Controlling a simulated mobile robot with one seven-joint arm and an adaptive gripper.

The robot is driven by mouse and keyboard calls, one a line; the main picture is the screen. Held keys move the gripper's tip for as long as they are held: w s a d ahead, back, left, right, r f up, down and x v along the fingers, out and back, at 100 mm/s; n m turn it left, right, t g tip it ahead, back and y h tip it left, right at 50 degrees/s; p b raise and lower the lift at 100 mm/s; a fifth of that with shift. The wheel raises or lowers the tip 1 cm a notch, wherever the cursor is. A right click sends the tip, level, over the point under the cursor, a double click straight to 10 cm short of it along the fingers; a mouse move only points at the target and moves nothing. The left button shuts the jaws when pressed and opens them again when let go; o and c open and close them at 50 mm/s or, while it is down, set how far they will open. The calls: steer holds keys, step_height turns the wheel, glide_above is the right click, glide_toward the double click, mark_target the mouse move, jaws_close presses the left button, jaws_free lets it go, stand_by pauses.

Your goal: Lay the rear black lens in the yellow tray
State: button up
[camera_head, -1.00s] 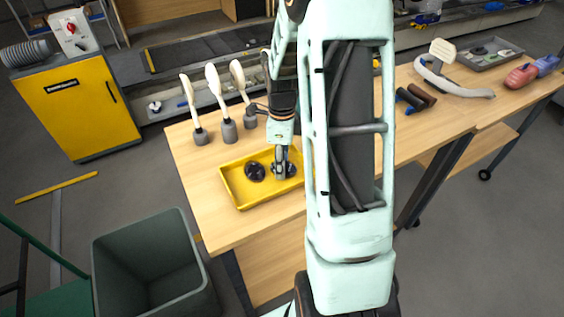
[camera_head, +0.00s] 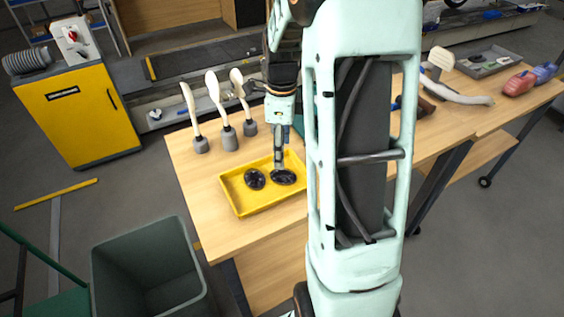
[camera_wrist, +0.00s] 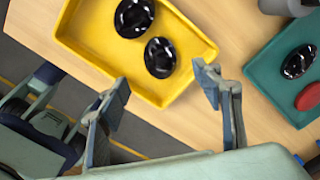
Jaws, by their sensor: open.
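The yellow tray (camera_head: 243,211) lies on the near left part of the wooden table. Two glossy black lenses are inside it, side by side and apart: the left lens (camera_head: 254,179) and the right lens (camera_head: 283,177). The wrist view also shows them, one farther (camera_wrist: 134,17) and one nearer (camera_wrist: 159,57), on the yellow tray floor (camera_wrist: 95,30). My gripper (camera_wrist: 163,93) is open and empty, its fingers spread near the tray's edge in the wrist view. In the head view my gripper (camera_head: 279,168) is just above the right lens. I cannot tell which lens is the rear one.
Several pale upright paddles (camera_head: 218,110) on grey bases stand behind the yellow tray. A grey bin (camera_head: 150,265) stands on the floor.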

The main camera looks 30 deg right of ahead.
steer(key=shift+r, duration=1.8)
